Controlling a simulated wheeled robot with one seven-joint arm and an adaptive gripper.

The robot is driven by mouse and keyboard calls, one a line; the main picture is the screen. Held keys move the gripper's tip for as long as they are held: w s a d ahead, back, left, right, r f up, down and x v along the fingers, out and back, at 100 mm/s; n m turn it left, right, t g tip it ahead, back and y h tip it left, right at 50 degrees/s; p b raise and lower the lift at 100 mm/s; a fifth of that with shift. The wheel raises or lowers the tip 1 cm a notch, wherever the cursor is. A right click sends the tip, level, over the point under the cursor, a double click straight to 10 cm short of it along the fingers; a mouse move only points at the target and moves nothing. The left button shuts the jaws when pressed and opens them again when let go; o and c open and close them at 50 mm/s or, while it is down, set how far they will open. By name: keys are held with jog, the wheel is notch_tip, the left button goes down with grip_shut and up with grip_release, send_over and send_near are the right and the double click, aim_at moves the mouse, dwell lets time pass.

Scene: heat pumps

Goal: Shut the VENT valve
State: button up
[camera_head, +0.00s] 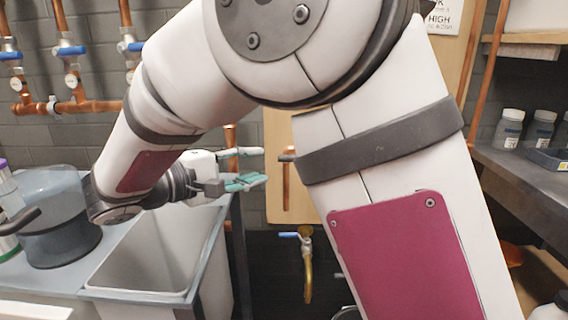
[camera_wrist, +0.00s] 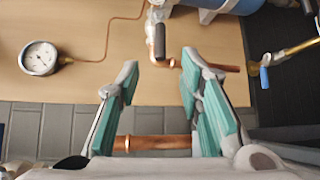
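My gripper (camera_head: 262,165) is open and empty, in front of the wooden panel (camera_head: 277,130) in the head view. In the wrist view, the gripper (camera_wrist: 160,66) has its teal-padded fingers apart. A valve with a dark lever handle (camera_wrist: 160,42) is just beyond the gap between the fingertips, on a copper pipe. A blue-handled valve (camera_wrist: 264,77) is to the right, clear of the fingers. A blue-handled tap (camera_head: 295,236) hangs below the panel in the head view. No VENT label is readable, so I cannot tell which valve is VENT.
A pressure gauge (camera_wrist: 38,57) is on the panel, left of the fingers. A copper pipe (camera_wrist: 150,143) crosses behind them. Blue-handled valves (camera_head: 70,50) are on the left wall. A sink (camera_head: 150,255) stands below my arm; a shelf with bottles (camera_head: 509,130) is at right.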

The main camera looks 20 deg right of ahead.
jog(key=b+x, duration=0.2)
jog(key=x, duration=0.8)
jog(key=shift+w+d+f+b, duration=0.1)
jog(key=shift+d+b, duration=0.05)
jog(key=shift+b, duration=0.15)
grip_shut()
